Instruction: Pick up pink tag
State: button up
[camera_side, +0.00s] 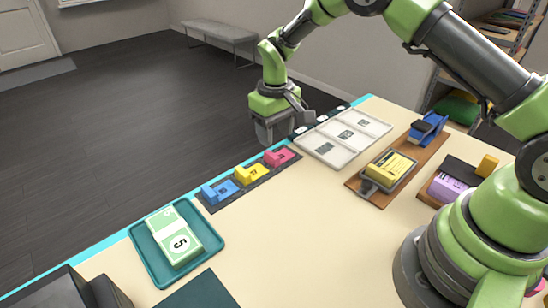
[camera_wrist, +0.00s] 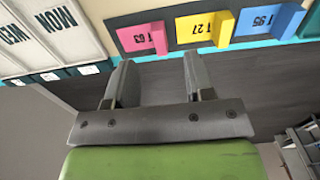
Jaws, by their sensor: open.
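The pink tag (camera_side: 279,157) lies at the far end of a dark strip (camera_side: 210,206), beside a yellow tag (camera_side: 250,174) and a blue tag (camera_side: 219,191). In the wrist view the pink tag (camera_wrist: 142,39) is left of the yellow tag (camera_wrist: 205,27) and blue tag (camera_wrist: 270,20), its number upside down. My gripper (camera_side: 274,138) is above the table's far edge, near the pink tag. In the wrist view my gripper (camera_wrist: 156,68) is open, with nothing between its fingers, and the pink tag is beyond the fingertips.
A white sectioned tray (camera_side: 345,137) stands right of the pink tag. A brown board (camera_side: 378,197) with a yellow pad is at the right. The middle of the table is clear.

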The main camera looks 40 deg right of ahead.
aim_at(275, 157)
notch_tip(275, 157, down, 7)
jog(key=shift+w+d+f, duration=0.1)
jog(key=shift+d+f, duration=0.05)
jog(key=shift+f, duration=0.05)
grip_shut()
dwell(0.3)
